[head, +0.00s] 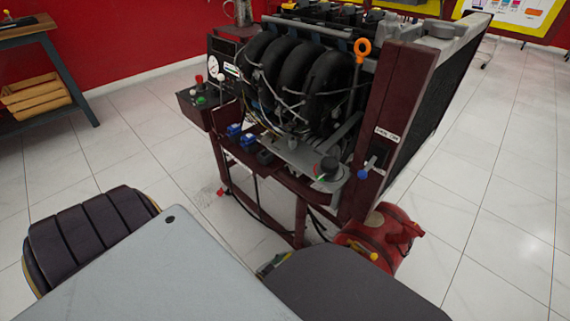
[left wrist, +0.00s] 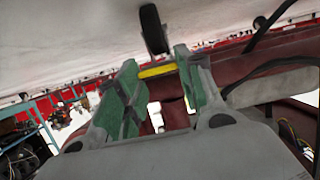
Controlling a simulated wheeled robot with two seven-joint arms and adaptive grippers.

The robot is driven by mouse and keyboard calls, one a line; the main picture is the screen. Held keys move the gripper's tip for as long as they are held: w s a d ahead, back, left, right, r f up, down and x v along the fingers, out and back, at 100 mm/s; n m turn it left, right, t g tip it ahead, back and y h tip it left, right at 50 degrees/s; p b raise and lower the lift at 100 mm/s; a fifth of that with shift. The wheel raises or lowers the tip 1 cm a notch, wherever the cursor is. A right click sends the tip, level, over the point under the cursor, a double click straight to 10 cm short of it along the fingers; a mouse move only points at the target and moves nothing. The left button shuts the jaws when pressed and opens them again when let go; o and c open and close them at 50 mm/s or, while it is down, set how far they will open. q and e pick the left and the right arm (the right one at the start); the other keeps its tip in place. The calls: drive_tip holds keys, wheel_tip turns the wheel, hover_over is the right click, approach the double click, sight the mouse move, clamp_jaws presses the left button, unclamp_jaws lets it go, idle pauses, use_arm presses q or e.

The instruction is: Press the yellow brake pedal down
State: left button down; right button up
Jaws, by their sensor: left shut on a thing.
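The yellow brake pedal (left wrist: 158,71) shows in the left wrist view as a short yellow bar on a dark arm (left wrist: 152,30). It lies across the gap between the fingertips of my left gripper (left wrist: 160,84). The green-padded fingers stand apart with the bar between their tips, and the gripper is shut on it. In the head view, only a small part of my left gripper (head: 271,264) shows, low at the foot of the engine trainer (head: 300,200). I cannot make out the pedal there. My right gripper is not in view.
A red tank (head: 385,238) stands on the floor close to the right of my left gripper. The trainer's dark red frame and radiator (head: 440,90) rise behind. A workbench (head: 30,38) is at the far left. The tiled floor at right is clear.

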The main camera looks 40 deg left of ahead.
use_arm(q)
drive_tip(key=shift+f+t, duration=0.15)
drive_tip(key=shift+t, duration=0.15)
idle(0.5)
drive_tip(key=c, duration=0.9)
unclamp_jaws()
drive_tip(key=shift+s+r, duration=0.1)
drive_tip(key=shift+r, duration=0.15)
drive_tip(key=shift+r, duration=4.75)
